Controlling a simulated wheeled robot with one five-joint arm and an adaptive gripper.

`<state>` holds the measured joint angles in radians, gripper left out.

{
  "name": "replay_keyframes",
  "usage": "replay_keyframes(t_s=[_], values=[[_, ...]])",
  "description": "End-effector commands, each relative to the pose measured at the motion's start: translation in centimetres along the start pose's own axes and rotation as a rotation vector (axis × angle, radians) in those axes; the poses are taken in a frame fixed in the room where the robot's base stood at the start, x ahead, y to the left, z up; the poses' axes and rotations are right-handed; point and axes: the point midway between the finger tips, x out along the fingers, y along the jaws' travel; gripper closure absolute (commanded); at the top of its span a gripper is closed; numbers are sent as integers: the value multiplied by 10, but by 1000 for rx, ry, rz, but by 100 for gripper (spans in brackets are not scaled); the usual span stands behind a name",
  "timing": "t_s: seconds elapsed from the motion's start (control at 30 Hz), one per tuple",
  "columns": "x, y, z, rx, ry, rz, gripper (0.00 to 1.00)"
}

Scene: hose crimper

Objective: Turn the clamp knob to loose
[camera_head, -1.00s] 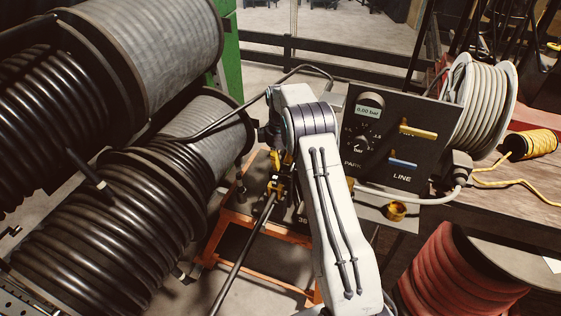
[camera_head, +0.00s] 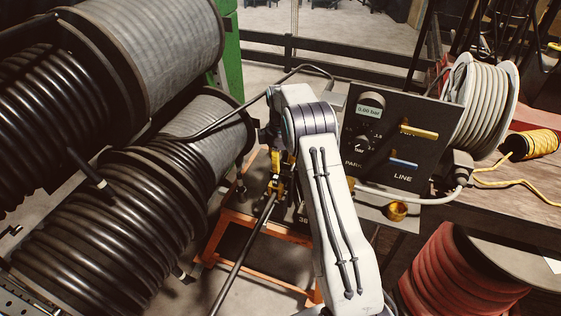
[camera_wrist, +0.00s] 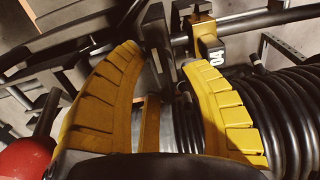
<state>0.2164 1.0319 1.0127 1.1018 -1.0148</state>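My gripper shows in the wrist view (camera_wrist: 162,56) as two yellow ribbed fingers, spread apart. In the head view it (camera_head: 276,186) is small and partly hidden by my white arm, beside the black hose. Between the fingertips in the wrist view is a dark upright part (camera_wrist: 154,42), perhaps the clamp knob; I cannot tell for sure, nor whether the fingers touch it. Just beyond is a brass-coloured clamp block (camera_wrist: 202,26) around a dark bar, with a black piece marked 04. The knob's setting is not readable.
Large hose reels (camera_head: 120,215) crowd the left. A control panel (camera_head: 420,165) with a pressure display, dial and two levers stands right of my arm. An orange frame (camera_head: 232,222) is below. A red rounded object (camera_wrist: 25,158) is close at lower left in the wrist view.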

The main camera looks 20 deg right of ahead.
Motion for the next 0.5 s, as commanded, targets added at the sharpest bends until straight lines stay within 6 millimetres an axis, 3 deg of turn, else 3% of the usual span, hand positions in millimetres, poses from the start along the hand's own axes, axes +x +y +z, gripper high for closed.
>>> replay_keyframes(t_s=[0.33, 0.5], values=[[-2, 1, 0, 1, 2, 4, 52], [-15, 2, -1, 1, 4, 7, 52]])
